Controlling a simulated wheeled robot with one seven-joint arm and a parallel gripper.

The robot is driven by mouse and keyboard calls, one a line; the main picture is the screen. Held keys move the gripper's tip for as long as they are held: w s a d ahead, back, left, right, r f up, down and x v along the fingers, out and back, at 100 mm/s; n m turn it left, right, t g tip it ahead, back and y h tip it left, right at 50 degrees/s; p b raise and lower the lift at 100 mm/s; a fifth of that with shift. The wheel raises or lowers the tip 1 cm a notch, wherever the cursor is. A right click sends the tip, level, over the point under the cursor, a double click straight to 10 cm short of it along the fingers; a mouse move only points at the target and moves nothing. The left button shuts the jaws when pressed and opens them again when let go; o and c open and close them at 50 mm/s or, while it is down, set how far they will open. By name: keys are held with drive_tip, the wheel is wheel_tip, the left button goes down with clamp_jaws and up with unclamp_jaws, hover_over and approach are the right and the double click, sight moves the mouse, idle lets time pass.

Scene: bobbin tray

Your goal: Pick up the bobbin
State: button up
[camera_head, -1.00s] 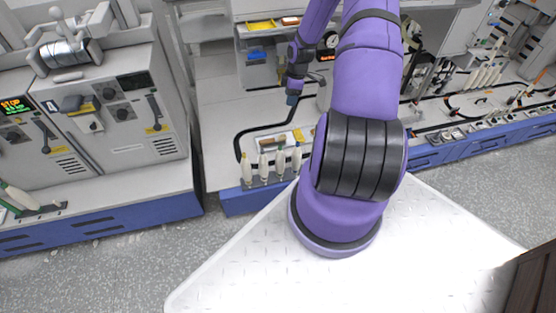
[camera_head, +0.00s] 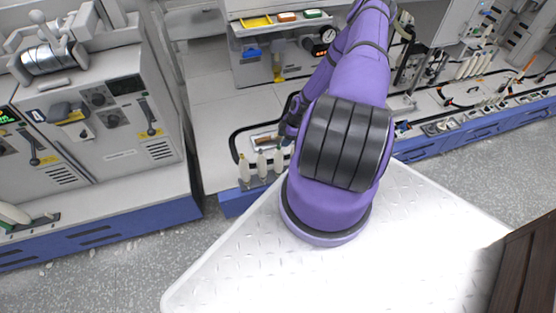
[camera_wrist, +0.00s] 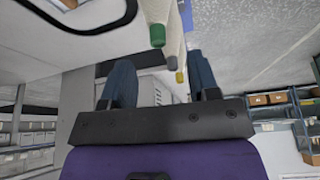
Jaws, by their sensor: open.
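Several white bobbins stand upright in a row at the front edge of the bench, among them a left one (camera_head: 244,168), a middle one (camera_head: 262,165) and a right one (camera_head: 278,161). My gripper (camera_head: 287,137) is at the right end of this row, where my arm hides part of it. In the wrist view, my gripper (camera_wrist: 160,62) is open, its two dark blue fingers apart. A green-tipped bobbin (camera_wrist: 155,15) and a yellow-tipped one (camera_wrist: 175,45) show between the finger lines. Whether they lie between the fingers or beyond them, I cannot tell.
A small tray (camera_head: 265,140) lies behind the row, with a black cable curving around it. A grey machine (camera_head: 105,120) stands at the left. A grey box with bins (camera_head: 258,60) stands at the back. More bobbins (camera_head: 475,65) stand far right.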

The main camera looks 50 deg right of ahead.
hover_over(279, 160)
drive_tip(key=w+d, duration=0.2)
drive_tip(key=shift+s+a+f, duration=0.1)
drive_tip(key=shift+f, duration=1.4)
drive_tip(key=shift+s+a+f, duration=0.1)
drive_tip(key=shift+f, duration=1.4)
drive_tip(key=shift+c, duration=0.5)
clamp_jaws()
